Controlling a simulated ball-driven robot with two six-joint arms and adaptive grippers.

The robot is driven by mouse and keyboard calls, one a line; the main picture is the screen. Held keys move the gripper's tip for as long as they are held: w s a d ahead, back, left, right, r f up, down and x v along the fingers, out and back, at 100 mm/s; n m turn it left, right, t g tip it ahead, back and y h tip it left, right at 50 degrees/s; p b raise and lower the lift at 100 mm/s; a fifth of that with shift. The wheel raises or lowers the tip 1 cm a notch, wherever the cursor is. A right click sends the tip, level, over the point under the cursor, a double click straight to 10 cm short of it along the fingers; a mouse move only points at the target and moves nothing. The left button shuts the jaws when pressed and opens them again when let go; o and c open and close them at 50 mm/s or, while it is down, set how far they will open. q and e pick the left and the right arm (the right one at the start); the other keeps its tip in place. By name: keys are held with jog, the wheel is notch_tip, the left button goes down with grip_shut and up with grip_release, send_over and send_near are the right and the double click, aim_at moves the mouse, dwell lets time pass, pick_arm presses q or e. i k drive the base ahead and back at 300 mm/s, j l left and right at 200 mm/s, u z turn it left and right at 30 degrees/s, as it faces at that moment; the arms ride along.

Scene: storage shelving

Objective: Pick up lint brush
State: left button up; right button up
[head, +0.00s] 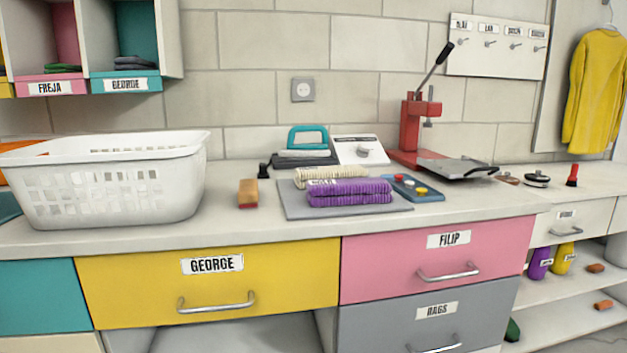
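A small block-shaped brush (248,193) stands on the countertop, between the white laundry basket and the grey mat. It has a tan wooden upper part and a red lower band, and it looks like the lint brush, though no label shows. Nothing touches it in the head view. Neither of my grippers is in view.
A white laundry basket (105,190) stands left of the brush. Right of it, a grey mat (300,211) bears folded purple towels (350,193). Behind are a small black object (263,170) and a teal-handled iron (307,140). The counter in front is clear; drawers are shut.

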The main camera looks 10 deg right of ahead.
aim_at(248, 191)
jog(key=i+l+u, duration=0.1)
jog(key=l, duration=0.25)
jog(key=i+l+u, duration=0.15)
jog(key=l, duration=0.25)
jog(key=i+l+u, duration=0.1)
jog(key=l, duration=0.3)
jog(key=i+l+u, duration=0.15)
jog(key=l, duration=0.25)
